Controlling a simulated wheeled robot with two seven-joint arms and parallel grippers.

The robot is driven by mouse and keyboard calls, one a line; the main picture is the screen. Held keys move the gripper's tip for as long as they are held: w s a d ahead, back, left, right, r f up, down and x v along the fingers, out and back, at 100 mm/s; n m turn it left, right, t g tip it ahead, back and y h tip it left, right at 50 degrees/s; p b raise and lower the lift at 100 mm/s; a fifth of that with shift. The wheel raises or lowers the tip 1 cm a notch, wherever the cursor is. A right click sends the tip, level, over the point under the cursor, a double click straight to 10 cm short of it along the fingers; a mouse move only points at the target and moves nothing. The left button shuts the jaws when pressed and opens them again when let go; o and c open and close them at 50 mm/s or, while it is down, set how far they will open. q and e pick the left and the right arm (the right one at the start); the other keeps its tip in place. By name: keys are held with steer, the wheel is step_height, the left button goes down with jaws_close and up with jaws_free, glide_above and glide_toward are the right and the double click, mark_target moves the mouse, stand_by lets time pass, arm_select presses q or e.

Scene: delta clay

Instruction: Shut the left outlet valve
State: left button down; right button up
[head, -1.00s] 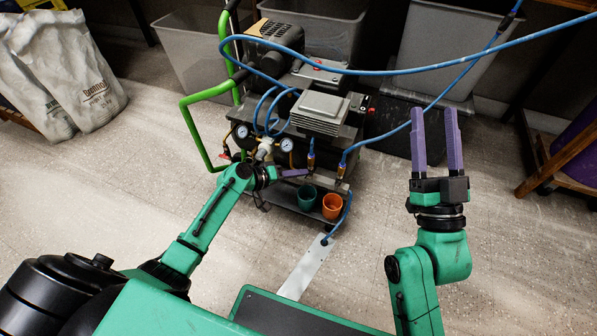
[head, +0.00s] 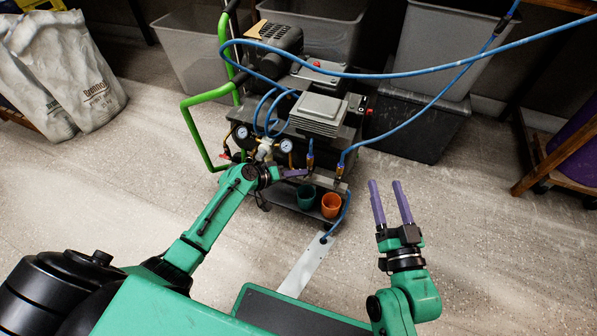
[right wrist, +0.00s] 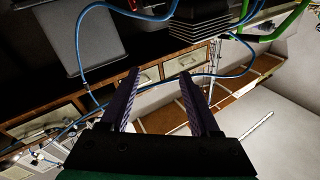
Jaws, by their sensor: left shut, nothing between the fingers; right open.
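The compressor (head: 312,122) stands on a cart with a green handle. Two brass-coloured outlet fittings with blue upper parts are at its front. The left outlet valve (head: 311,160) is the left one; its lever position is too small to tell. The right outlet (head: 340,170) has a blue hose. My left gripper (head: 300,172) is shut, its purple fingertips just left of and below the left outlet; I cannot tell whether they touch it. My right gripper (head: 388,186) is open and empty, apart from the compressor on the right; it also shows in the right wrist view (right wrist: 160,85).
A green cup (head: 306,197) and an orange cup (head: 331,205) sit on the cart's front shelf. A blue hose (head: 420,72) crosses above. Two gauges (head: 241,132) are near my left wrist. Grey bins (head: 435,50) stand behind.

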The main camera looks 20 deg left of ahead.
arm_select(q)
steer(key=shift+d+r+m+y+p, duration=0.25)
steer(key=shift+y+p, duration=0.25)
steer(key=shift+p, duration=0.8)
arm_select(e)
steer(key=s+f+g, duration=0.6)
steer(key=s+f, duration=0.5)
steer(key=f, duration=0.3)
steer(key=shift+a+f+m+h, duration=0.3)
steer(key=shift+a+f+h, duration=0.05)
steer(key=shift+a+h, duration=0.1)
